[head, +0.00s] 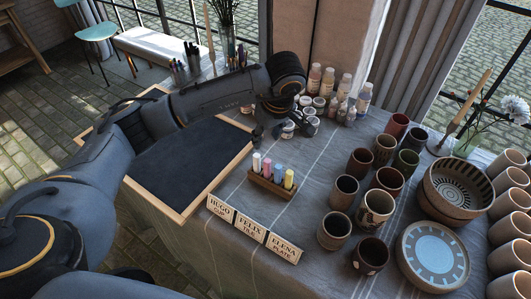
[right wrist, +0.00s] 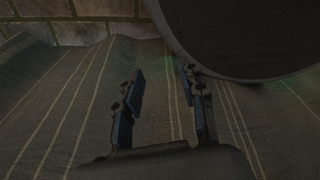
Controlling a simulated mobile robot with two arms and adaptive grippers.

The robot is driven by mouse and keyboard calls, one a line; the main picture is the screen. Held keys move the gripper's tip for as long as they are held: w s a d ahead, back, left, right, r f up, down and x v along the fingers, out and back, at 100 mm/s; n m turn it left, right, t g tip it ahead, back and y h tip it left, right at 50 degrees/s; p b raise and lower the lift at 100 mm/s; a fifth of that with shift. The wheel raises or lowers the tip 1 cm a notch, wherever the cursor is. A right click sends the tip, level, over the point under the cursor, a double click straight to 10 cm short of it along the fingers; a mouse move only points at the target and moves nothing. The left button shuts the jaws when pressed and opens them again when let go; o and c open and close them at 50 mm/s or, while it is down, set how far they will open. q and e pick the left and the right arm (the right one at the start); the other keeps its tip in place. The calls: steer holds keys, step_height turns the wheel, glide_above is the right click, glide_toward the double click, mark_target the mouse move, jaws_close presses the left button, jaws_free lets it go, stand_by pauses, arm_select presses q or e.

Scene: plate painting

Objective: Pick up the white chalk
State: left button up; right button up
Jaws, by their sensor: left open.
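The white chalk (head: 257,162) stands upright at the left end of a small wooden holder (head: 268,187) on the cloth-covered table. A pink chalk (head: 267,168), a blue chalk (head: 278,171) and a yellow chalk (head: 289,179) stand beside it in a row. My left gripper (head: 264,134) points down, open and empty, above and behind the white chalk, apart from it. My right gripper (right wrist: 164,88) shows only in the right wrist view, dim, with its fingers apart and nothing between them. Striped cloth lies beyond it.
A black framed board (head: 185,165) lies left of the holder, with name cards (head: 251,230) in front. Several cups (head: 335,231), a patterned plate (head: 432,256) and a bowl (head: 455,188) crowd the right side. Paint bottles (head: 344,87) and jars stand behind.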

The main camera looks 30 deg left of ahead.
arm_select(q)
steer(key=p, duration=0.1)
glide_above(257, 156)
steer(key=s+d, duration=0.1)
steer(key=d, duration=0.1)
steer(key=x, duration=0.3)
steer(key=s+x, duration=0.1)
steer(key=x, duration=0.1)
steer(key=shift+d+f, duration=0.3)
steer(key=shift+d, duration=0.05)
steer(key=p+x, duration=0.1)
steer(key=x, duration=0.2)
steer(key=shift+w, duration=0.2)
steer(key=p+x, duration=0.1)
steer(key=x, duration=0.2)
steer(key=shift+w+a+f, duration=0.1)
steer(key=shift+w+f, duration=0.05)
steer(key=shift+f, duration=0.35)
jaws_close()
arm_select(e)
steer(key=s+r, duration=0.3)
steer(key=shift+s+d, duration=0.15)
